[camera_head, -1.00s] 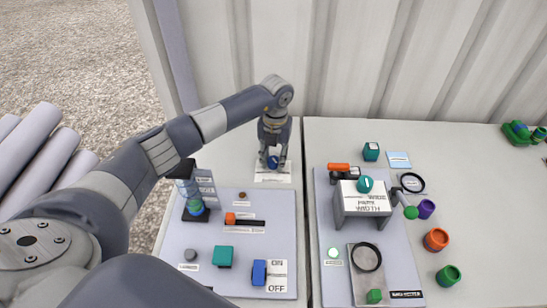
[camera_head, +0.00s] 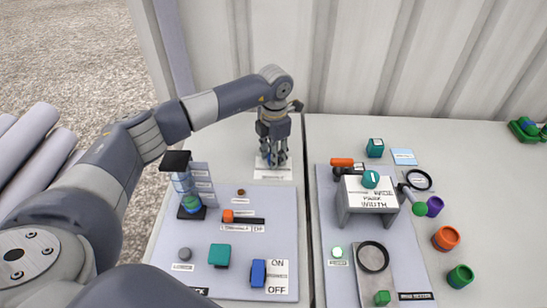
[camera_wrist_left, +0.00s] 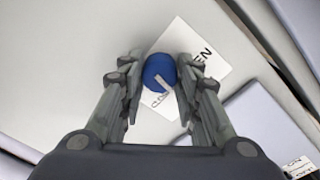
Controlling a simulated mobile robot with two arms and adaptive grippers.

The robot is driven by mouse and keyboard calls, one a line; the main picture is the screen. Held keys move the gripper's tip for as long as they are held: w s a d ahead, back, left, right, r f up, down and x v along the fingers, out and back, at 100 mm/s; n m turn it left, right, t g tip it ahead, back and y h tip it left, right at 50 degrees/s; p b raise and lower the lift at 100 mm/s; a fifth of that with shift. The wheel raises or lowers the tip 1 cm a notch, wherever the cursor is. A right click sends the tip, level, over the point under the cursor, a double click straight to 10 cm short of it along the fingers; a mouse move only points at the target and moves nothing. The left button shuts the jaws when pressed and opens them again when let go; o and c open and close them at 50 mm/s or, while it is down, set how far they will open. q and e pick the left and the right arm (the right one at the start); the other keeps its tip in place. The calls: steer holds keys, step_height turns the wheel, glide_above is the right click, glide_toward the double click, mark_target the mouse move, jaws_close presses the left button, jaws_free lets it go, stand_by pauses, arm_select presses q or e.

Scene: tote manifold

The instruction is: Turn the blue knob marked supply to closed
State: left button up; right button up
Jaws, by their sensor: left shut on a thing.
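The blue knob (camera_wrist_left: 159,72) sits on a white label plate (camera_wrist_left: 205,62) that reads OPEN along one side and has a partly hidden word by the knob. In the left wrist view a pale pointer line on the knob runs toward the lower right. My left gripper (camera_wrist_left: 160,85) is shut on the knob, with a finger on each side. In the head view my left gripper (camera_head: 272,163) comes down from above at the back of the left table and hides most of the knob. My right gripper is not in view.
A grey panel (camera_head: 225,278) in front carries an orange slider (camera_head: 228,216), a teal block (camera_head: 219,255), a blue ON/OFF switch (camera_head: 258,273) and a dark-topped column (camera_head: 176,161). A right panel holds a small grey stand (camera_head: 370,198). A corrugated wall (camera_head: 400,60) rises close behind.

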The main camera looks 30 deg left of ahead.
arm_select(q)
steer(key=m+b, duration=0.1)
steer(key=m, duration=0.2)
steer(key=shift+m+b, duration=0.55)
steer(key=shift+m, duration=0.45)
steer(key=o, duration=1.1)
steer(key=shift+c, duration=0.2)
step_height(320, 180, up, 12)
steer(key=shift+s, duration=0.1)
